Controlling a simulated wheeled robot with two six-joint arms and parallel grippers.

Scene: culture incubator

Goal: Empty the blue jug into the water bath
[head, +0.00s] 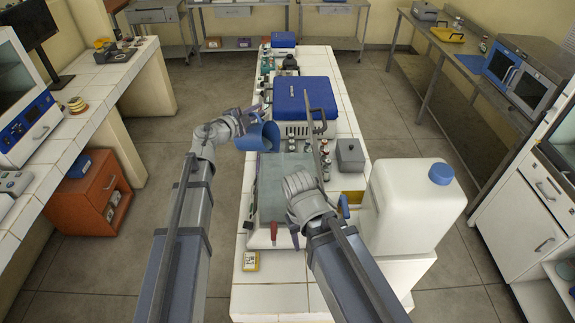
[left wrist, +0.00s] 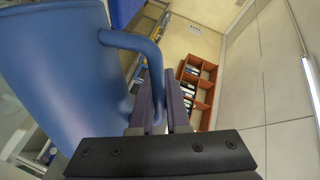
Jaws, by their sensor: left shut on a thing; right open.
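The blue jug (head: 258,136) is tilted on its side in the air above the far end of the bench unit that looks like the water bath (head: 268,190), a low box with a grey-green top. My left gripper (head: 248,116) is shut on the jug's handle, which shows between its fingers in the left wrist view (left wrist: 157,85). The jug's wall (left wrist: 55,75) fills the left of that view. No stream of liquid is visible, and the jug's contents are hidden. My right gripper (head: 318,221) is open, low over the near right of the bath, partly hidden by its own wrist.
A blue-lidded machine (head: 305,105) stands behind the bath. Several small bottles (head: 308,146) and a grey box (head: 350,155) stand to its right. A large white canister (head: 412,205) with a blue cap is at the near right.

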